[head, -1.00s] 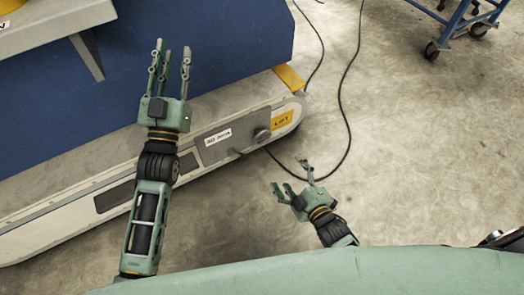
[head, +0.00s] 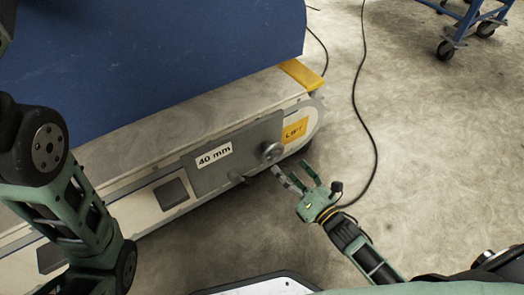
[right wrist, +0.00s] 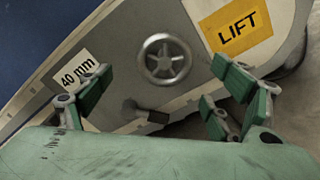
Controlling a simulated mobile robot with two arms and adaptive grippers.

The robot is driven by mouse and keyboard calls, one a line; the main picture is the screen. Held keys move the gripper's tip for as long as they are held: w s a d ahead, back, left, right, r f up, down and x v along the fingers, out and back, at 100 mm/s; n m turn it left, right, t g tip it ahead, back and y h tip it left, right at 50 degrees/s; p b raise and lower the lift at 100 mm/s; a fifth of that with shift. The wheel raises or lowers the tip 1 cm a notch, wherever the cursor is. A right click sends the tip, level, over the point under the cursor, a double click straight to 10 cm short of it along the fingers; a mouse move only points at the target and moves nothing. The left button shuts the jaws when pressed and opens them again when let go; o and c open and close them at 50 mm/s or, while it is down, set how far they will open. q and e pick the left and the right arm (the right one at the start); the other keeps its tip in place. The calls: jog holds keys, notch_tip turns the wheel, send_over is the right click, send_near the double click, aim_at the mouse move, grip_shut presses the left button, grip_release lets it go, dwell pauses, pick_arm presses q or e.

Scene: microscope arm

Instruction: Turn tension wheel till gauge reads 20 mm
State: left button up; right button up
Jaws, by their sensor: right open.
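The tension wheel (head: 272,151) is a small grey spoked handwheel on the side plate of a long conveyor-like arm (head: 165,192). It shows whole in the right wrist view (right wrist: 165,60). The gauge label (head: 214,156) left of the wheel reads 40 mm, also in the right wrist view (right wrist: 78,71). My right gripper (head: 292,170) is open and empty, just below and right of the wheel. In the right wrist view its fingers (right wrist: 158,95) are spread on either side below the wheel, with nothing between them. My left gripper is out of view.
A yellow LIFT label (head: 295,130) is right of the wheel. A small dark lever (head: 237,176) sticks out below the gauge. A blue machine body (head: 150,70) stands behind. A blue wheeled cart (head: 470,20) is top right.

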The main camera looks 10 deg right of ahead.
aim_at(274, 154)
jog(key=shift+n, duration=0.3)
jog(key=b+x, duration=0.1)
jog(key=x, duration=0.1)
jog(key=b+x, duration=0.1)
jog(key=x, duration=0.1)
jog(key=f+b+x, duration=0.1)
jog(key=x, duration=0.1)
jog(key=shift+w+r+b, duration=0.1)
jog(key=shift+w+b, duration=0.3)
jog(key=shift+w+a+r, duration=0.1)
jog(key=shift+w+a, duration=0.1)
jog(key=shift+w, duration=0.4)
jog(key=c, duration=1.1)
jog(key=shift+r, duration=0.1)
jog(key=shift+c, duration=0.2)
